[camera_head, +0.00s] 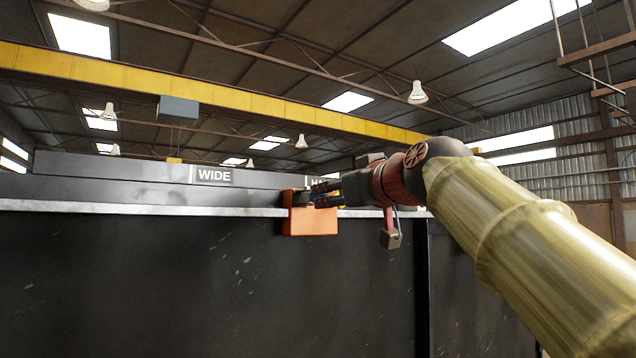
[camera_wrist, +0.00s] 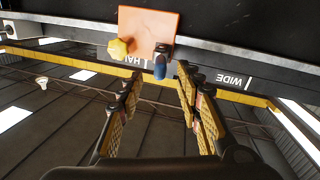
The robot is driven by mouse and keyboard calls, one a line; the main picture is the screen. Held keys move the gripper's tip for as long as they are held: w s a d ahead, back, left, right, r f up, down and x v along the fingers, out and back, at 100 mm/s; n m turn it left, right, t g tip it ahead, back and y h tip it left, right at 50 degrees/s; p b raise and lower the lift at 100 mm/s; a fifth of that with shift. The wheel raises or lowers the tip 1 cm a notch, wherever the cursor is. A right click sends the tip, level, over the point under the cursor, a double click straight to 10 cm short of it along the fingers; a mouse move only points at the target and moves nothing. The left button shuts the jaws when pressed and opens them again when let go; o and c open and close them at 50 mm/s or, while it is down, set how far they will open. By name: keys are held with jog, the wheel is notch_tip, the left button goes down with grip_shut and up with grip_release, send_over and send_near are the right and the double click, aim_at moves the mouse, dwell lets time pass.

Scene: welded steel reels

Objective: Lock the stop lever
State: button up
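An orange bracket (camera_head: 312,222) sits over the edge of a dark steel panel at the centre of the head view. In the wrist view the orange plate (camera_wrist: 150,26) carries a yellow knob (camera_wrist: 118,48) and a short dark peg with a blue end (camera_wrist: 160,68). I cannot tell for sure which of these is the stop lever. My gripper (camera_head: 322,193) is at the bracket, coming from the right. In the wrist view my gripper (camera_wrist: 158,80) is open, its yellow-padded fingers apart, with the blue end ahead between the fingertips. It holds nothing; contact is not clear.
The dark panel (camera_head: 180,280) with a pale top edge fills the lower head view. A grey strip behind it bears the label WIDE (camera_head: 213,174) and another label partly hidden by my gripper. The space above the panel is open, up to a high yellow beam (camera_head: 230,100).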

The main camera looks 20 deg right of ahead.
aim_at(315, 196)
jog(key=w+p, duration=0.1)
jog(key=w, duration=0.1)
jog(key=w+p, duration=0.1)
jog(key=w, duration=0.2)
jog(key=w+a, duration=0.1)
jog(key=w, duration=0.1)
jog(key=shift+w+r+p, duration=0.1)
jog(key=shift+w+p, duration=0.25)
jog(key=shift+p, duration=0.05)
jog(key=c, duration=0.3)
grip_shut()
